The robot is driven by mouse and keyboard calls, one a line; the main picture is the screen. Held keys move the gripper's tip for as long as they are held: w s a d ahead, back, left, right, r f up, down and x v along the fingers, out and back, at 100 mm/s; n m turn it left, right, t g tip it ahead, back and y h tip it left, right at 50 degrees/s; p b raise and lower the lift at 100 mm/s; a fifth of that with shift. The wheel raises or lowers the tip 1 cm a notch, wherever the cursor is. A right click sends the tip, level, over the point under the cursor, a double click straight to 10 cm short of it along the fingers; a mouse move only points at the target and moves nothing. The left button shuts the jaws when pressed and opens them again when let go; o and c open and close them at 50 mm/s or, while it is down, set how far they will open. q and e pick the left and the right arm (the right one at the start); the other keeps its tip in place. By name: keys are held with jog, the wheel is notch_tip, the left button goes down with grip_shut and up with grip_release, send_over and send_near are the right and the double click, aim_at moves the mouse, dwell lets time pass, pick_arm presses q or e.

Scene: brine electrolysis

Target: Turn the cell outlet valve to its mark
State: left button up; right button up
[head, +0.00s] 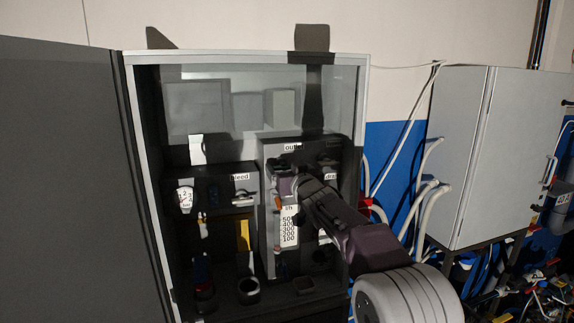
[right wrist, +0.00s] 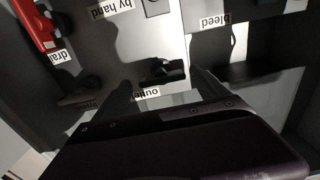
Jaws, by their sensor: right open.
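The outlet valve shows in the right wrist view as a small dark handle (right wrist: 165,72), beside an upside-down label that is partly covered and reads like "outlet" (right wrist: 147,92). In the head view that label (head: 292,147) sits high on a grey panel in the open cabinet, and my gripper hides most of the valve below it. My right gripper (head: 288,186) reaches into the cabinet from the right. In the wrist view its fingers (right wrist: 160,82) are apart, one on each side of the handle. I cannot tell whether they touch it. The mark is not discernible. My left gripper is not in view.
The cabinet (head: 245,58) has its dark door (head: 60,180) swung open at left. A red handle (right wrist: 38,25) lies near the "drain" label. A grey box with pipes (head: 465,150) stands right of the cabinet.

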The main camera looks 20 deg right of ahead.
jog(key=shift+s+d+r, duration=0.1)
jog(key=shift+s+r, duration=0.05)
jog(key=shift+s, duration=0.15)
jog(key=shift+w+a, duration=0.3)
jog(key=shift+a, duration=0.05)
jog(key=c, duration=0.7)
jog(key=shift+d, duration=0.1)
jog(key=c, duration=0.7)
